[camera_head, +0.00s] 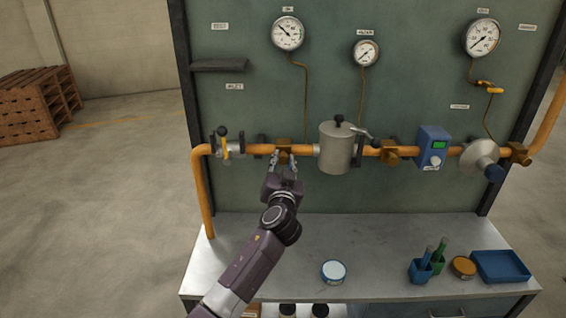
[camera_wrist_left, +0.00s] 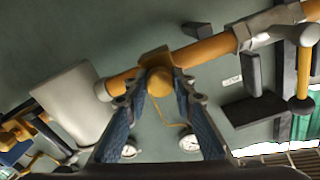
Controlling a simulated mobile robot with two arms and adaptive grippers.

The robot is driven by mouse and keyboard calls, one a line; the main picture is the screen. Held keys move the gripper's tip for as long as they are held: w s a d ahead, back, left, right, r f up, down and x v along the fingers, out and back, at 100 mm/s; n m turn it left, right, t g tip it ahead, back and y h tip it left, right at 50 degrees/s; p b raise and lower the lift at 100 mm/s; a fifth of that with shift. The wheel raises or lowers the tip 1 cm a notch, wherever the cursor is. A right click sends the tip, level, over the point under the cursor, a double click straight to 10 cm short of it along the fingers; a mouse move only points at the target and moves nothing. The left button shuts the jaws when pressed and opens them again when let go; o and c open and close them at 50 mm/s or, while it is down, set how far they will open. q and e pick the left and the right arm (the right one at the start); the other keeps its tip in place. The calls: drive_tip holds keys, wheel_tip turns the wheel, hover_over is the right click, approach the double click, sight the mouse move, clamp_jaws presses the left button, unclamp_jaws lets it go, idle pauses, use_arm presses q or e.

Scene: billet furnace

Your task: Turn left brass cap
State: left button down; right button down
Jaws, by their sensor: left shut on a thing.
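The left brass cap (camera_wrist_left: 159,82) sits on a brass tee fitting (camera_head: 284,145) on the orange pipe, left of the grey canister. My left gripper (camera_head: 285,158) reaches up to it from below in the head view. In the left wrist view the two blue-padded fingers (camera_wrist_left: 158,100) stand on either side of the round cap and are shut on it. In the head view the fingers and wrist hide most of the cap. My right gripper is in neither view.
A grey canister (camera_head: 336,148) stands close right of the fitting. A yellow-handled valve (camera_head: 226,146) is to the left. Gauges (camera_head: 288,33) hang above.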

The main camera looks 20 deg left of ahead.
use_arm(q)
drive_tip(key=m, duration=0.3)
drive_tip(key=shift+m, duration=0.4)
drive_tip(key=m, duration=0.3)
drive_tip(key=shift+m+p, duration=0.3)
drive_tip(key=m+p, duration=0.1)
drive_tip(key=m, duration=0.3)
drive_tip(key=shift+m, duration=0.3)
drive_tip(key=shift+d+m+p, duration=0.1)
drive_tip(key=shift+m+p, duration=0.7)
drive_tip(key=shift+m, duration=1.1)
drive_tip(key=shift+f, duration=0.1)
drive_tip(key=c, duration=1.6)
unclamp_jaws()
drive_tip(key=shift+s, duration=0.1)
drive_tip(key=v, duration=1.1)
drive_tip(key=shift+s, duration=0.35)
